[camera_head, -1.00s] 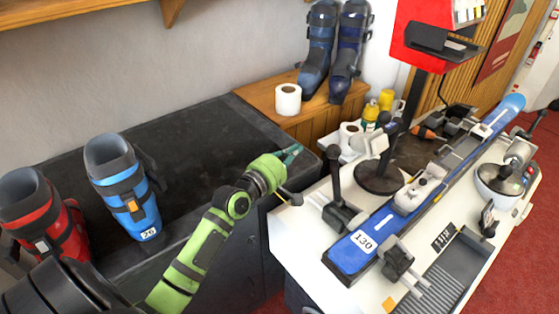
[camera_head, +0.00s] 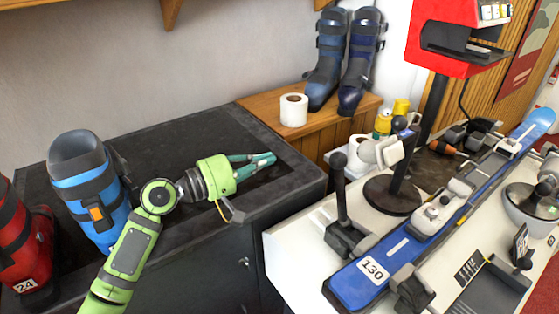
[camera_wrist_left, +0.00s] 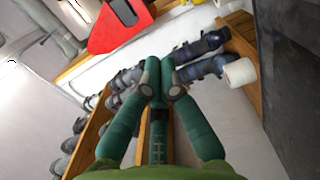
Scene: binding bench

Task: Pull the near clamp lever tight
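The near clamp lever is a black stick with a rounded knob (camera_head: 338,185). It stands about upright on a dark clamp beside the near end of the blue ski (camera_head: 358,279) marked 130. My left gripper (camera_head: 272,159) has teal fingers and points right over the dark cabinet top. It is left of the lever, clearly apart from it. Its fingertips are close together with nothing between them, also in the left wrist view (camera_wrist_left: 161,88). The lever cannot be made out in the left wrist view. My right gripper is not in view.
A blue boot (camera_head: 88,190) and a red boot (camera_head: 25,250) stand on the dark cabinet (camera_head: 170,120). A paper roll (camera_head: 293,110) and dark boots (camera_head: 328,60) are on the wooden box.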

